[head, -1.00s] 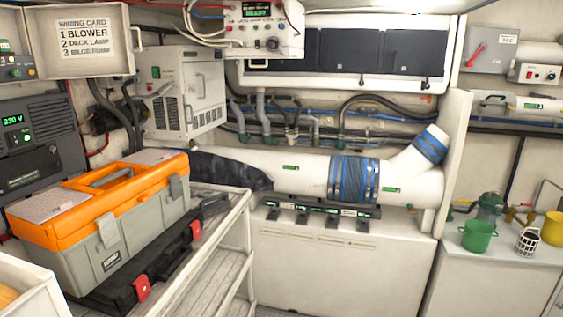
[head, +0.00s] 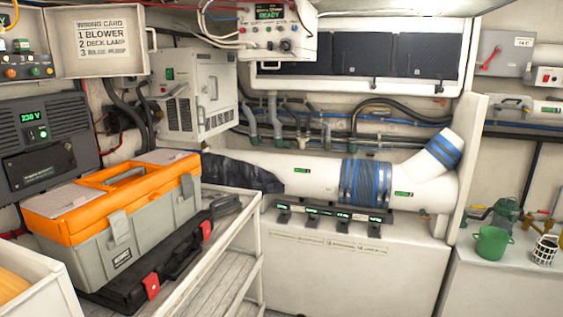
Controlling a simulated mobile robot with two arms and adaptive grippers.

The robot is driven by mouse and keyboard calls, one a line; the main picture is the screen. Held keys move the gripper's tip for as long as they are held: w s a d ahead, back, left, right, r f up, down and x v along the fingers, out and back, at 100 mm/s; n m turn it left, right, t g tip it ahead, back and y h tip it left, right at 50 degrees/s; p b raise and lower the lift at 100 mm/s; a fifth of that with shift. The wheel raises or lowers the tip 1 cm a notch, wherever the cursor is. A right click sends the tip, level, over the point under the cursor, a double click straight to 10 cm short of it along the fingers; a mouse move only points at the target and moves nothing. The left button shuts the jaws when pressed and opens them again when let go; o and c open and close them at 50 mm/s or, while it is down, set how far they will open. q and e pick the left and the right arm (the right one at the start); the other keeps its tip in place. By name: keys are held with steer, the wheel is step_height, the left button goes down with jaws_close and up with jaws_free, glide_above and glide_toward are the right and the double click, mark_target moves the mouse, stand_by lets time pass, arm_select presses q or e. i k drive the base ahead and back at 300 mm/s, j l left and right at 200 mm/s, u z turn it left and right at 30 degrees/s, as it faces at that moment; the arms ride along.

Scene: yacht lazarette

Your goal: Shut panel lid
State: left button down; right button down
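An open lid with a wiring card (head: 101,57) inside it hangs at the upper left in the head view. The card reads blower, deck lamp, bilge pump. Left of the lid is a panel (head: 27,60) with coloured buttons and lamps, cut by the picture's left edge. The lid stands swung out to the right of this panel and leaves its face uncovered. The hinge between them is not clear to see. Neither of my grippers shows in the view.
A grey toolbox with orange top (head: 115,205) and a black case (head: 155,265) lie on a white rack (head: 240,222) at front left. A grey 230 V unit (head: 45,145) is below the panel. A white control box (head: 264,32) hangs right of the lid.

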mark_target(96, 40)
steer(key=u, duration=1.45)
steer(key=i+l+u, duration=0.1)
steer(key=i+l, duration=0.25)
steer(key=l, duration=0.25)
steer(key=u, duration=0.05)
